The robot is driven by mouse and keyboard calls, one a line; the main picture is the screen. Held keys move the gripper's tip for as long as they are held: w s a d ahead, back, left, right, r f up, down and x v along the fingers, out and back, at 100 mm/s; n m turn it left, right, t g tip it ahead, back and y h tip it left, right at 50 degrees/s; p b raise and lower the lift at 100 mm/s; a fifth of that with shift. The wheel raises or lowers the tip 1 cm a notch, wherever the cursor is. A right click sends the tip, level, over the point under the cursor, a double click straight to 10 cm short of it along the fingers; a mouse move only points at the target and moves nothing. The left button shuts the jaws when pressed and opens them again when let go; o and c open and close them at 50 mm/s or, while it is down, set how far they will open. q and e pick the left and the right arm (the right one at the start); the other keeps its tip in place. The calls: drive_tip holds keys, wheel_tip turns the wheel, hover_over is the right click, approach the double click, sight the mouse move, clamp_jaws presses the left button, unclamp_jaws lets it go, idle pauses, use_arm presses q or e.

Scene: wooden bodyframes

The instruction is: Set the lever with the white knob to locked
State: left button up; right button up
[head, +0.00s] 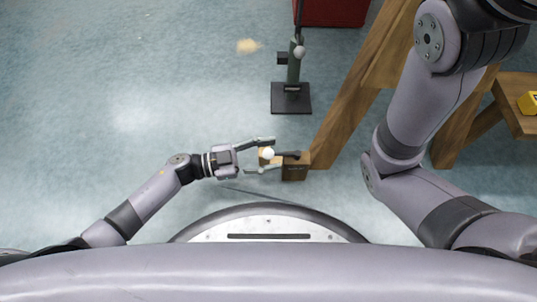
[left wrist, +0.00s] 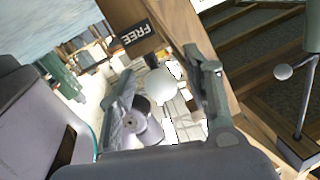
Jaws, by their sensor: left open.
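The white knob (head: 268,153) sits beside a small wooden block (head: 295,170) at the foot of the wooden frame. A short dark bar shows over the block, beside the knob. My left gripper (head: 260,155) is open, with one finger on each side of the knob. In the left wrist view the white knob (left wrist: 162,83) shows between the open fingers; I cannot tell whether they touch it. A dark label reading FREE (left wrist: 140,37) is on the wood beyond it. The LOCKED marking is not visible. My right gripper is out of view.
A green post with a pale knob (head: 299,52) stands on a black base (head: 291,99) behind. The wooden frame (head: 345,115) rises to the right, near my right arm. A red box (head: 330,10) is at the back. The floor at left is mostly clear.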

use_arm(q)
drive_tip(key=shift+d, duration=0.15)
drive_tip(key=shift+c, duration=0.2)
clamp_jaws()
idle(0.4)
